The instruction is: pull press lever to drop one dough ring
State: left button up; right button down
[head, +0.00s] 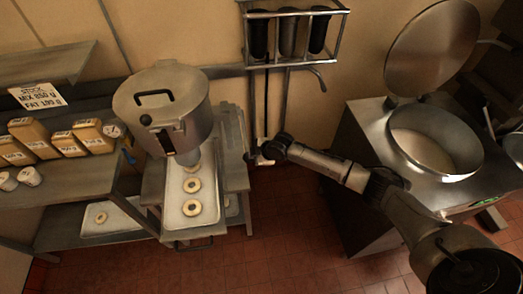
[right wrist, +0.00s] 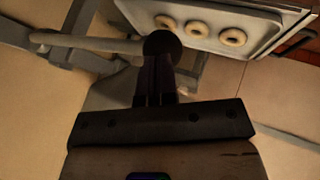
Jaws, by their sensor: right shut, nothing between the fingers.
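The metal dough press (head: 165,108) stands at left centre in the head view, its nozzle above a tray (head: 172,222). Dough rings (head: 192,207) lie in a row on the tray; three rings (right wrist: 233,37) show in the right wrist view. A dark round knob (right wrist: 162,44) on a pale rod (right wrist: 85,42), seemingly the press lever, is in the right wrist view. My right gripper (head: 262,154) is shut and empty, right of the tray. In the wrist view its fingers (right wrist: 155,75) overlap the knob; contact is unclear. My left gripper is not in view.
A lidded vat (head: 437,140) with its round lid (head: 432,45) raised stands at right. A wall rack (head: 290,12) holds dark cylinders. Shelves with labelled boxes (head: 28,133) are at left. Red floor is open between the tray stand and vat.

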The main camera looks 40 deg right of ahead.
jog(key=shift+s+d+f+b, duration=0.1)
jog(key=shift+f+b, duration=0.05)
jog(key=shift+f, duration=0.45)
jog(key=shift+s+f+b, duration=0.1)
jog(key=shift+f+b, duration=0.05)
jog(key=shift+f, duration=0.4)
jog(key=shift+s+f, duration=0.1)
jog(key=shift+f, duration=0.05)
jog(key=w+r+p+v, duration=0.1)
jog(key=p+v, duration=0.3)
jog(key=v, duration=1)
jog(key=shift+r, duration=0.3)
dwell(1.9)
